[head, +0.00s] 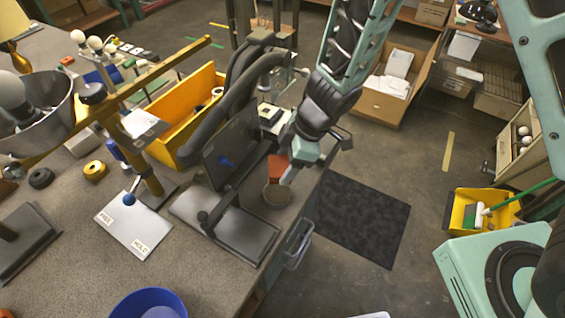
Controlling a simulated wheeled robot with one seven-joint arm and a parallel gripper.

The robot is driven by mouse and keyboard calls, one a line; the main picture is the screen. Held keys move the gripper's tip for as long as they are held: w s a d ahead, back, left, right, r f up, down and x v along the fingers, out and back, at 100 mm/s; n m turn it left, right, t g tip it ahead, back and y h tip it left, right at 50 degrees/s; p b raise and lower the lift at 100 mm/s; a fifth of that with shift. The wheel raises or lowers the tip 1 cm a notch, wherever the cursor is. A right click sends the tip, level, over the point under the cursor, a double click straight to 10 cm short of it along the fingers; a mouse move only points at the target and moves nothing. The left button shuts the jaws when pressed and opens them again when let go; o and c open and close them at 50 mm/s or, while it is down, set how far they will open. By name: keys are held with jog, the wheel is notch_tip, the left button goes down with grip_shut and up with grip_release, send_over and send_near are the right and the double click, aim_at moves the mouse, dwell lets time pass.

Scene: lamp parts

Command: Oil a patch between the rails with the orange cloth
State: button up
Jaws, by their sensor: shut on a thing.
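My gripper (287,172) points down at the right part of the workbench (195,268). It is shut on the orange cloth (277,166), which shows as a small reddish-orange patch by the fingers. The cloth is just above or at the mouth of a small round grey tin (277,196); I cannot tell whether it touches the tin. The tin's contents are hidden. A long brass-coloured bar (160,72) runs across the left of the bench, but I cannot clearly make out the rails or the patch between them.
A dark upright panel on a grey base (245,232) stands left of the tin, with thick black hoses (232,95) behind. A yellow bin (190,105), a white FREE/HOLD plate (132,228) and a blue bowl (150,303) are on the bench. A dark mat (360,218) lies on the floor.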

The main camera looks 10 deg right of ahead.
jog(key=shift+s+a+n, duration=0.45)
jog(key=shift+n, duration=0.05)
notch_tip(320, 180, down, 6)
jog(key=b, duration=0.7)
jog(key=shift+f+b, duration=0.45)
jog(key=shift+f, duration=0.05)
dwell(0.7)
jog(key=shift+f+p, duration=0.1)
jog(key=shift+p, duration=0.3)
dwell(1.6)
notch_tip(320, 180, up, 7)
jog(key=p, duration=0.9)
dwell(0.9)
